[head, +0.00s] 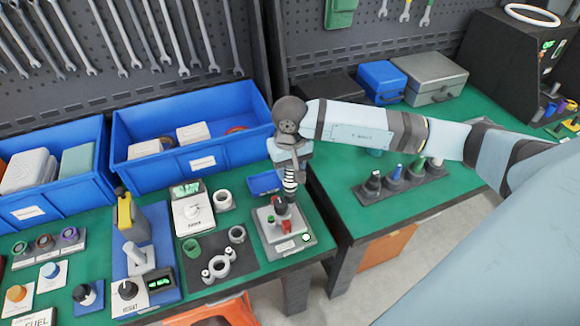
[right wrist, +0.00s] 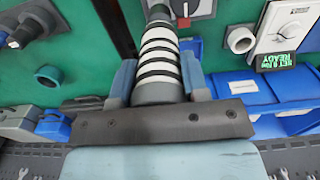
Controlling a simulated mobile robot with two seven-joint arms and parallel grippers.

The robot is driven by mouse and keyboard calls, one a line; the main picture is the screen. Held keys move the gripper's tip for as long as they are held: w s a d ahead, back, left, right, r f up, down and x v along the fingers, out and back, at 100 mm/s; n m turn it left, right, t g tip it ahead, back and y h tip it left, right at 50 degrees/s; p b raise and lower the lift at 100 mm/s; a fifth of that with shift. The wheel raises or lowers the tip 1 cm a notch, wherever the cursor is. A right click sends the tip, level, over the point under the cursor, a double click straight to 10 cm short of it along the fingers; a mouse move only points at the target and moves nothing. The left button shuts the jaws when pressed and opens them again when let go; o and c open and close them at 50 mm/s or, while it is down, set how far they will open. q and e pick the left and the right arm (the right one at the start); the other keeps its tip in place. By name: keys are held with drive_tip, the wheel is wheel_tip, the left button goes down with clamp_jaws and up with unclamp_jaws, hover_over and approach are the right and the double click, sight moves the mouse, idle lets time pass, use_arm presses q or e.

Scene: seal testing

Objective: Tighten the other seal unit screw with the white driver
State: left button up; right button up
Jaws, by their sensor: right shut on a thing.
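The seal unit (head: 268,238) is a grey block on a base plate with red parts on top and a lit green light at its front right. It sits near the right end of the left green bench. My right gripper (head: 290,160) is above it, shut on the white driver (head: 289,185), which has white and dark bands and points down, roughly upright. The driver's tip meets the top of the unit; the screw itself is hidden. In the right wrist view the driver (right wrist: 158,50) is between both fingers. My left gripper is not in view.
A rack (head: 376,193) of several drivers stands on the right bench (head: 470,125). A blue tray (head: 262,183) lies behind the unit. A dark mat with ring parts (head: 220,266) and a dial device (head: 192,212) are to its left. A gap separates the benches.

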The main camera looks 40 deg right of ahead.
drive_tip(key=shift+f+b, duration=0.2)
drive_tip(key=shift+b, duration=0.95)
idle(2.1)
drive_tip(key=shift+r, duration=0.1)
drive_tip(key=shift+r+p, duration=0.9)
drive_tip(key=shift+r, duration=1.5)
